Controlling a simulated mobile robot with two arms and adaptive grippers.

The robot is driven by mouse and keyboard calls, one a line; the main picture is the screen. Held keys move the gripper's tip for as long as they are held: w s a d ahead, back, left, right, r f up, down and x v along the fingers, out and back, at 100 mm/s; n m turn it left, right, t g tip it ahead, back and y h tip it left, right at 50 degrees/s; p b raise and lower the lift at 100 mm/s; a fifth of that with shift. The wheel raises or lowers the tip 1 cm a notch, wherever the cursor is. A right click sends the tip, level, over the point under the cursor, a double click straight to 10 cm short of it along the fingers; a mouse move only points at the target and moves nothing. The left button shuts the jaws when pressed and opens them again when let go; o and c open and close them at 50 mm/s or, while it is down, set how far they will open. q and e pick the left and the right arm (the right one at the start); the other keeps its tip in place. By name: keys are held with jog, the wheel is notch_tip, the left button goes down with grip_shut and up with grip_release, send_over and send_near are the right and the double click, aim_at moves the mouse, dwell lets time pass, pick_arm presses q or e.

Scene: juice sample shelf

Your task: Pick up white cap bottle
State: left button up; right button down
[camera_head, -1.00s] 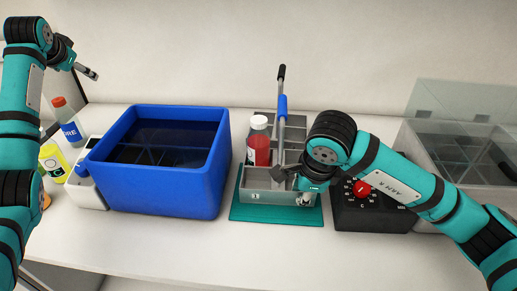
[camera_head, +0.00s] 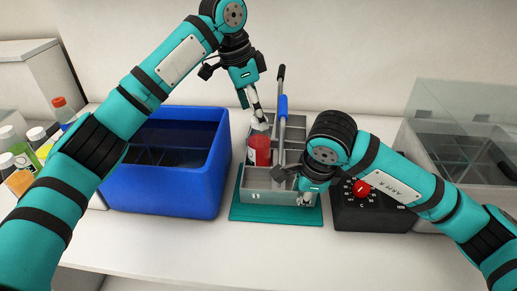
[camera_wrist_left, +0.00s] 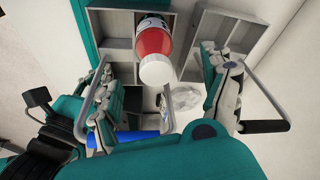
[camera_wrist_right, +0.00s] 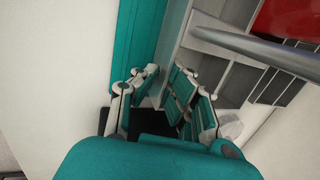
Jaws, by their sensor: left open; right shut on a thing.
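The white cap bottle (camera_head: 261,149), with red contents, stands upright in a compartment of the grey divided caddy (camera_head: 276,197). In the left wrist view the bottle (camera_wrist_left: 154,45) shows its white cap towards the camera, between the spread fingers. My left gripper (camera_head: 254,104) is open and empty, just above the cap. My right gripper (camera_head: 307,196) is shut on the caddy's wall at its front right corner. In the right wrist view the right fingers (camera_wrist_right: 160,98) are close together by that wall; the exact contact is partly hidden.
The caddy stands on a teal mat (camera_head: 262,214), with an upright blue-gripped handle (camera_head: 282,106) close beside the bottle. A blue bin (camera_head: 183,194) is to the left, a black device with a red knob (camera_head: 361,188) to the right. Several bottles stand at the far left.

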aim_at(263, 139)
pick_arm(q)
jog(key=x, duration=0.3)
jog(key=shift+f, duration=0.1)
jog(key=shift+s+x, duration=0.2)
jog(key=shift+x, duration=1.15)
jog(key=shift+s+x, duration=0.2)
jog(key=shift+x, duration=1.15)
jog(key=shift+a, duration=0.15)
jog(key=c, duration=1.6)
notch_tip(263, 139, up, 28)
jog(key=shift+r, duration=0.1)
pick_arm(e)
jog(key=c, duration=1.4)
grip_release()
